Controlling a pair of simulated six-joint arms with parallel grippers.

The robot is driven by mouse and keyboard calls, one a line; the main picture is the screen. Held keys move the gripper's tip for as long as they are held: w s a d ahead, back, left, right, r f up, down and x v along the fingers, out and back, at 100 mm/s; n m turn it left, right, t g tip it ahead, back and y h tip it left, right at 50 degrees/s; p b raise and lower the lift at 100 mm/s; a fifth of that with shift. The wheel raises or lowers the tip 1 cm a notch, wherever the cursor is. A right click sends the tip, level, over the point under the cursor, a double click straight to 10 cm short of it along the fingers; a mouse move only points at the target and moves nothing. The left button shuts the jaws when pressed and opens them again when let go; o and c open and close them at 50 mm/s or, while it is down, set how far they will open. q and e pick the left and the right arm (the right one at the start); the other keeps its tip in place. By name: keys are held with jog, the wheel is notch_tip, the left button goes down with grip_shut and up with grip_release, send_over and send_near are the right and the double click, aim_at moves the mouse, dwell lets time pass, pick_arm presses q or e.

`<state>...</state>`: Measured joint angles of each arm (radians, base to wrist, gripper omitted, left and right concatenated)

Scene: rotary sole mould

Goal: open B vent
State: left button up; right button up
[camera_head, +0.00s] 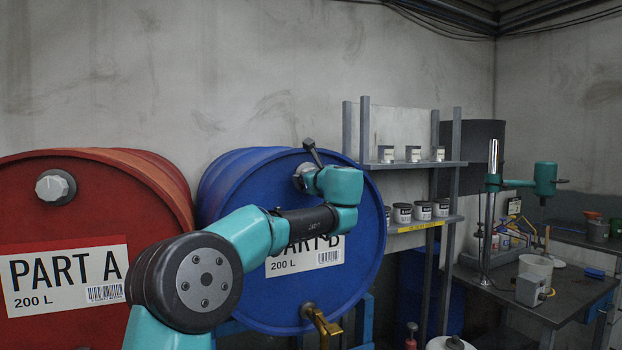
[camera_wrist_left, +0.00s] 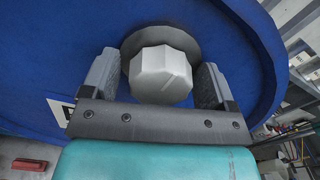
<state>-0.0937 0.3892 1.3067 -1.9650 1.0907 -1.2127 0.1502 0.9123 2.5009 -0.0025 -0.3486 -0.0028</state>
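The blue PART B drum (camera_head: 353,277) lies on its side, its round end facing me. Its pale vent cap (camera_wrist_left: 160,75) is near the top of that end, on a grey round base. My left gripper (camera_head: 306,170) is at the vent, with one dark finger showing above it. In the left wrist view, the two fingers of my left gripper (camera_wrist_left: 156,82) stand on either side of the cap, with a narrow gap at the left. The gripper is open around the cap. In the head view my wrist and gripper mostly hide the cap. My right gripper is not in view.
The red PART A drum (camera_head: 100,214) with its own pale cap (camera_head: 52,187) lies close on the left. A brass tap (camera_head: 322,325) sticks out low on the blue drum. Shelves with tins (camera_head: 403,213) and a workbench (camera_head: 490,281) stand to the right.

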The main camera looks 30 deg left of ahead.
pick_arm(q)
jog(key=c, duration=0.8)
jog(key=shift+n, duration=0.4)
jog(key=n, duration=1.7)
dwell(0.4)
